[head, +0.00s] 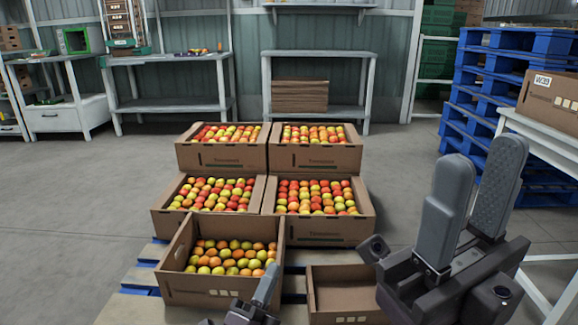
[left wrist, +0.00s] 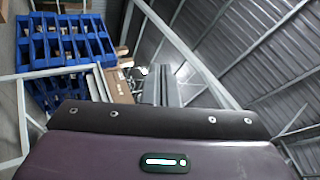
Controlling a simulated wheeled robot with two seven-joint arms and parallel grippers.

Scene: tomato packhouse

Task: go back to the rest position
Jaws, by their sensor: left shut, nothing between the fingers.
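My left gripper (head: 266,284) shows at the bottom middle of the head view, its fingers together and pointing up, with nothing held. It overlaps the right edge of the nearest full tomato box. My right gripper (head: 476,180) is large at the right of the head view, raised with its two grey fingers upward. A gap shows between these fingers and nothing is in it. The left wrist view is filled at the bottom by a dark bar and a purple surface with a small lit panel.
Several cardboard boxes of tomatoes (head: 318,240) stand ahead on a pallet (head: 135,300). A box with a bare bottom (head: 340,272) lies at front right. Blue pallets (head: 515,42) are stacked at right, near a white table (head: 545,140) with a carton (head: 550,100). Floor at left is clear.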

